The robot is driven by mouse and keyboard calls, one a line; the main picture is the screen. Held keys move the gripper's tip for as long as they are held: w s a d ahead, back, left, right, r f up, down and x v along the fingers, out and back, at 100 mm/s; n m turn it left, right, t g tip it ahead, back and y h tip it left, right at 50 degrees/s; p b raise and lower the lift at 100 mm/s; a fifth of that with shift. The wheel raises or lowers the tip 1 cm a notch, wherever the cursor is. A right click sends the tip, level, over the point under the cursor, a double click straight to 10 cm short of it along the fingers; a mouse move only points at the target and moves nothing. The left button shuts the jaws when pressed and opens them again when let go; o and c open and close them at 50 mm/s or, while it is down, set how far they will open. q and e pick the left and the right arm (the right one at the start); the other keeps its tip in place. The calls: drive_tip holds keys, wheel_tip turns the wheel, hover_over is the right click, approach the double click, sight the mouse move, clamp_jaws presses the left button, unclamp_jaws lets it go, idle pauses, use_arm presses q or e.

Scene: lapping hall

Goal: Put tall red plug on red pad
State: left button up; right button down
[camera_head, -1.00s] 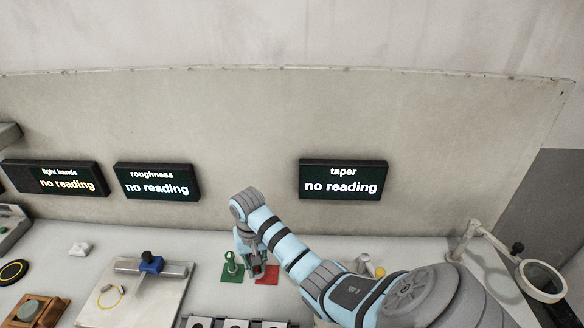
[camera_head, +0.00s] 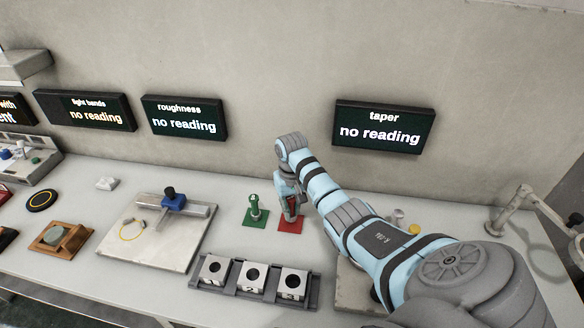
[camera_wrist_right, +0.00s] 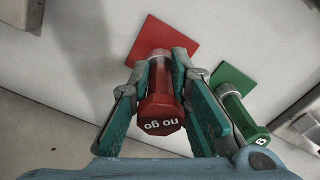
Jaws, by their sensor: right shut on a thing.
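The tall red plug (camera_wrist_right: 163,100), marked "no go" on its six-sided end, is between the fingers of my right gripper (camera_wrist_right: 165,85). My right gripper (camera_head: 290,209) is shut on it and upright over the red pad. The red pad (camera_wrist_right: 165,35) lies flat on the bench and shows past the plug's far end; it is also in the head view (camera_head: 291,227). The plug's lower end is by the pad, but I cannot tell whether it touches. My left gripper is out of view.
A green plug (camera_head: 254,208) stands on a green pad (camera_head: 247,221) close left of the red pad. A rack of numbered blocks (camera_head: 253,291) is in front. A plate with a blue-headed tool (camera_head: 147,252) lies left. A magnifier stand (camera_head: 516,207) is at right.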

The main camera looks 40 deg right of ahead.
drive_tip(key=shift+f, duration=0.8)
drive_tip(key=shift+f, duration=0.15)
drive_tip(key=c, duration=1.5)
unclamp_jaws()
wheel_tip(320, 180, up, 12)
drive_tip(key=shift+r+p, duration=0.25)
drive_tip(key=shift+p, duration=0.95)
drive_tip(key=shift+w+f, duration=0.1)
